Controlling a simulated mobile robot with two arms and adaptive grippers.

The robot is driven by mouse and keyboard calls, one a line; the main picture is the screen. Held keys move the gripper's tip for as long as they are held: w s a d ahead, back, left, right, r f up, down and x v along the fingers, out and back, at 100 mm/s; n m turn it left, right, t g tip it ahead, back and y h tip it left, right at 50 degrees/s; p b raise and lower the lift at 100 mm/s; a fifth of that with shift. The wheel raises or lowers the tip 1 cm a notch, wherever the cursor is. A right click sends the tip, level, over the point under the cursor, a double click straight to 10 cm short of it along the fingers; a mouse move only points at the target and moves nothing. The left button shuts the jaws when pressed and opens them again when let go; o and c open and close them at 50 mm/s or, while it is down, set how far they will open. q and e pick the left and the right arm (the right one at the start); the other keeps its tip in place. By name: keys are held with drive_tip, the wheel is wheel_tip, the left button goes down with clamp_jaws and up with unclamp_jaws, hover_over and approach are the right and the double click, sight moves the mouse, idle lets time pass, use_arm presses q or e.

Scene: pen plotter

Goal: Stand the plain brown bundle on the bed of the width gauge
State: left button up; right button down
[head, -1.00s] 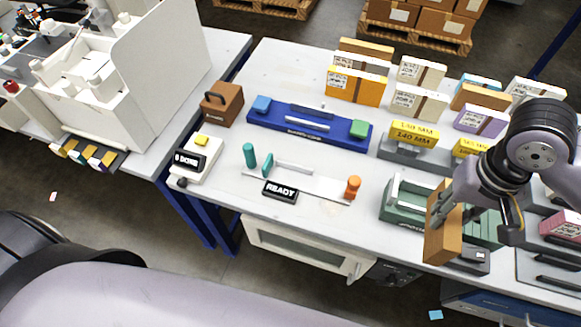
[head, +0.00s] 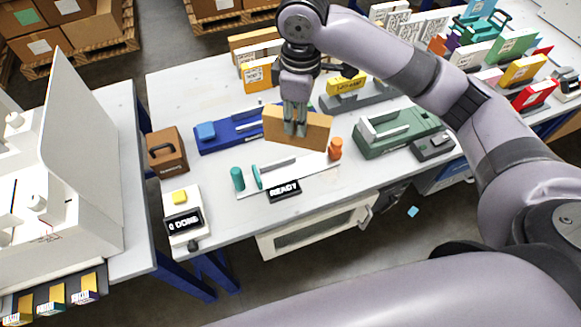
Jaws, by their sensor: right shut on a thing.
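My right gripper (head: 294,127) is shut on the plain brown bundle (head: 315,130), a flat block held with its long side level. In the head view the bundle appears above the back of the width gauge, a flat white bed (head: 300,178) with teal posts (head: 237,178) at its left, an orange knob (head: 335,149) at its right and a black READY display (head: 284,190) in front. The bundle seems apart from the bed and hides part of its back edge. My left gripper is not in view.
A blue fixture (head: 215,142) lies behind the gauge, partly hidden by the bundle. A green fixture (head: 395,140) stands to the right, a brown case (head: 166,150) and a white unit reading 0 DONE (head: 183,215) to the left. Boxes stand at the back.

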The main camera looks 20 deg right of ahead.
drive_tip(key=w+a+r+n, duration=0.1)
drive_tip(key=w+a+n, duration=0.1)
drive_tip(key=w+n, duration=0.35)
drive_tip(key=shift+n, duration=0.85)
drive_tip(key=f+p, duration=0.1)
drive_tip(key=f, duration=0.5)
drive_tip(key=s+f+p, duration=0.1)
drive_tip(key=f, duration=0.5)
drive_tip(key=f+p, duration=0.1)
drive_tip(key=f, duration=0.6)
drive_tip(key=shift+s+d, duration=0.15)
drive_tip(key=shift+d, duration=0.05)
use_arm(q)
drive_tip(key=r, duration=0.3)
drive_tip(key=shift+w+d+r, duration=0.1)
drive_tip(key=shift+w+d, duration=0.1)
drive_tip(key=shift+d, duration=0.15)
use_arm(e)
drive_tip(key=shift+f, duration=0.15)
drive_tip(key=shift+f, duration=0.15)
drive_tip(key=c, duration=1.3)
unclamp_jaws()
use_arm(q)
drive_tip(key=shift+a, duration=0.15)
